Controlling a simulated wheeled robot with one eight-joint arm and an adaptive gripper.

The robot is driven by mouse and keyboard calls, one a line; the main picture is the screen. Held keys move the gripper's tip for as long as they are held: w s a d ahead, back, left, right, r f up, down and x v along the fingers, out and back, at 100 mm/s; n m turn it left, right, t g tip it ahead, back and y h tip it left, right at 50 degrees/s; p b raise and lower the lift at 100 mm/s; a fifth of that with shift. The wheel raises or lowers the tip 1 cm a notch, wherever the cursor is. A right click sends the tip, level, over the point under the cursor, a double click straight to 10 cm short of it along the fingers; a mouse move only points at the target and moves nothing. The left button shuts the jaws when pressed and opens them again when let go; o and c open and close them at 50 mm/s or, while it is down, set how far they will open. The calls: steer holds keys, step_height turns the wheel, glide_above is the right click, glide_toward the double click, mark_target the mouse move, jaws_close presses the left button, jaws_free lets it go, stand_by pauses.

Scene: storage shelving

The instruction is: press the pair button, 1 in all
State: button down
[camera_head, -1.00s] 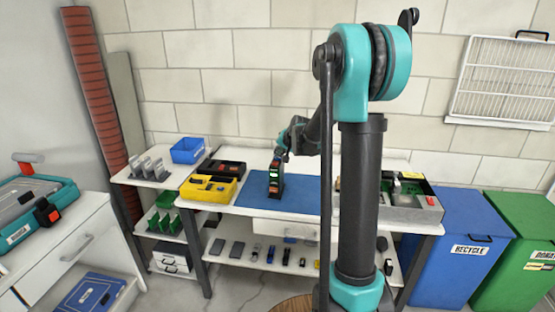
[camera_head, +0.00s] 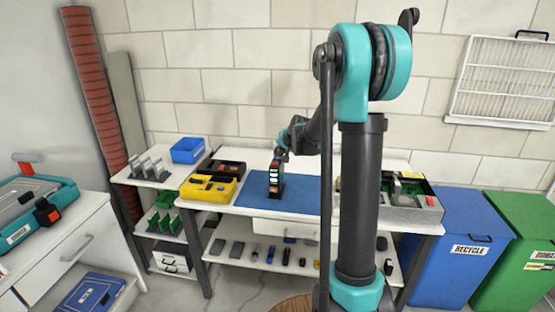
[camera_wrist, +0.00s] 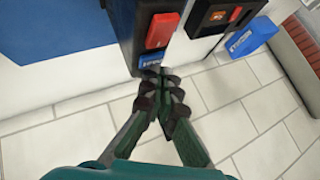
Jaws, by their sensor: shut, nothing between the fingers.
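A dark upright device (camera_head: 275,180) with lit coloured panels stands on the blue mat (camera_head: 245,196) on the workbench. In the wrist view, the device (camera_wrist: 130,35) shows a large red button (camera_wrist: 162,30) and a smaller blue button (camera_wrist: 150,60) at its near edge. I cannot read which is the pair button. My gripper (camera_wrist: 158,76) is shut and empty, its fingertips right at the blue button. Whether they touch it I cannot tell. In the head view my gripper (camera_head: 280,156) is at the device's top.
A yellow case (camera_head: 208,188) and a black case (camera_head: 222,167) lie left of the mat. A blue bin (camera_head: 187,150) is further left. A grey open box (camera_head: 405,195) stands on the right of the bench. The mat around the device is clear.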

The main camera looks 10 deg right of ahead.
mark_target(278, 159)
steer(key=shift+r, duration=0.45)
steer(key=shift+r, duration=2.5)
steer(key=s+d+f+n+g+h, duration=0.1)
steer(key=s+f, duration=0.4)
steer(key=s, duration=0.8)
steer(key=s+d+f+n+g+h, duration=0.1)
steer(key=s+f, duration=0.5)
steer(key=s, duration=0.8)
steer(key=s+d+f+n+g, duration=0.1)
steer(key=s+f, duration=0.5)
steer(key=s, duration=0.8)
steer(key=shift+d+n+g+h, duration=0.4)
steer(key=shift+n+g, duration=0.4)
steer(key=shift+n, duration=0.4)
